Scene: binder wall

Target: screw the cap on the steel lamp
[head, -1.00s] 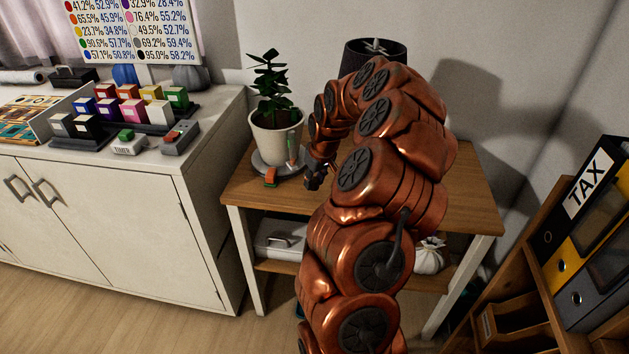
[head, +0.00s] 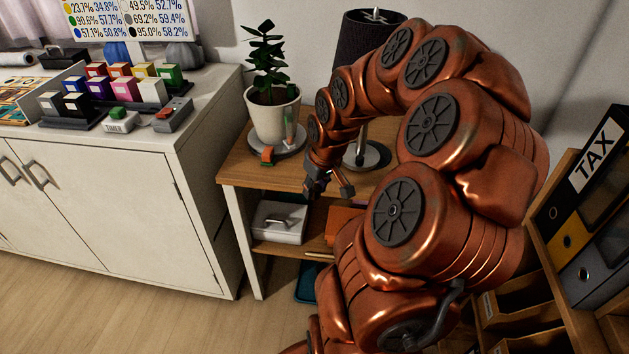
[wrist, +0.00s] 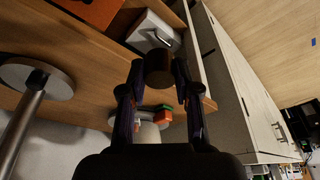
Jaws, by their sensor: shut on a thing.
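The steel lamp stands on the wooden side table, with a dark shade (head: 357,45) and a thin bare stem tip showing on top. My arm hides part of it. Its round steel base (head: 376,156) shows behind my gripper, and base (wrist: 38,76) and pole (wrist: 20,130) show at the left of the wrist view. My gripper (head: 328,188) hangs over the table's front edge, well below the shade top. In the wrist view it is shut on a dark brown, round cap (wrist: 158,70), held between the fingertips clear of the lamp.
A potted plant (head: 273,118) on a saucer stands left of my gripper. A white cabinet (head: 100,210) with paint boxes and a timer (head: 118,121) is at left. A grey-white case (head: 278,222) sits on the lower shelf. A binder shelf (head: 562,215) stands close at right.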

